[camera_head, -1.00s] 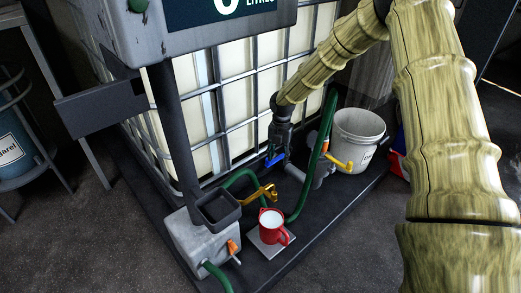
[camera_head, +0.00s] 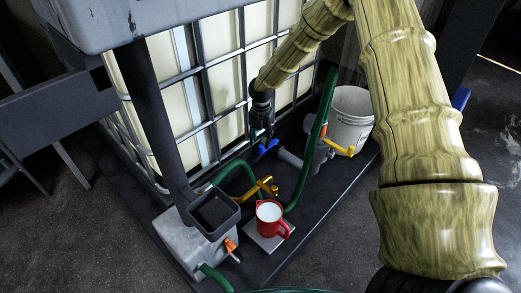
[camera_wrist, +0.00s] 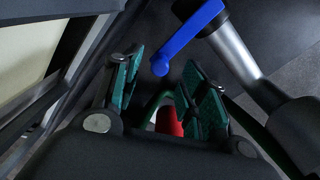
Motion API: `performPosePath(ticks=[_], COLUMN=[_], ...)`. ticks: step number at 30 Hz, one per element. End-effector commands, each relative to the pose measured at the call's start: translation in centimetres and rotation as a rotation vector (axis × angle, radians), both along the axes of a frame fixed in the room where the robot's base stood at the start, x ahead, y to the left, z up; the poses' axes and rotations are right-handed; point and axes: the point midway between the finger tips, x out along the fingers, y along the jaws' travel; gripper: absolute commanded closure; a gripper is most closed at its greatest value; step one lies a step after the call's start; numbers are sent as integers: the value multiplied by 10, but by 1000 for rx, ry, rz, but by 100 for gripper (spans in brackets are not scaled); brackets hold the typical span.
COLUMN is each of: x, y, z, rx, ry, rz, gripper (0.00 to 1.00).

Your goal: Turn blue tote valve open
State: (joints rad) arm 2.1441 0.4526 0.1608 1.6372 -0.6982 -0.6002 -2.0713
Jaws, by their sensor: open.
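The blue tote valve handle (camera_head: 267,147) is at the foot of the caged tote (camera_head: 228,75), by a grey pipe. In the wrist view the blue handle (camera_wrist: 190,38) is a slanted lever beside a silver pipe, beyond the fingertips and slightly right of the gap. My gripper (camera_head: 261,132) is just above and left of the handle in the head view. In the wrist view my gripper (camera_wrist: 163,85) has its two green-padded fingers apart, with nothing between them close by. Whether it touches the handle cannot be told from the head view.
A red jug (camera_head: 268,218) with white contents stands on a pale plate. A yellow valve (camera_head: 263,188), green hose (camera_head: 325,110), white bucket (camera_head: 350,118) and grey box with a dark funnel (camera_head: 208,230) crowd the dark pallet.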

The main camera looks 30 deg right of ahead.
Motion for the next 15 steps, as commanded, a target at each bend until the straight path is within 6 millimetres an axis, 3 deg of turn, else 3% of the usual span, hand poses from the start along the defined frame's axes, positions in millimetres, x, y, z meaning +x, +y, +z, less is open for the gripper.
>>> performPosePath(ticks=[1, 6, 15], x=[0, 0, 0], y=[0, 0, 0], z=[-14, -35, -43], rx=[-1, 0, 1], ry=[1, 0, -1], rz=[0, 0, 0], gripper=[57, 57, 57])
